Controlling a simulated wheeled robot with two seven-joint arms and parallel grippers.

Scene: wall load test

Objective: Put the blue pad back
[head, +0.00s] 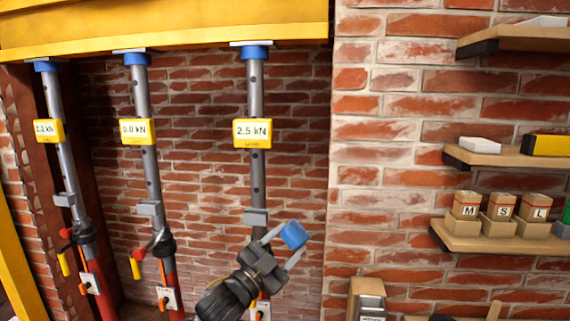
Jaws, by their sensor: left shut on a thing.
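A small blue pad (294,235) is held between the fingertips of my left gripper (289,242), at the lower middle of the head view. The gripper is shut on it and holds it in the air, in front of the brick wall and just right of the right-hand prop (256,180). The pad looks tilted. Other blue pads sit at the tops of the three props, under the yellow beam (170,30). My right gripper is not in view.
The props carry yellow readouts; the right one (252,133) reads 2.5 kN, the middle one (137,131) 0.0 kN. On the right wall, a shelf (470,241) holds blocks marked M, S and L. A higher shelf (480,158) holds a white block and a yellow item.

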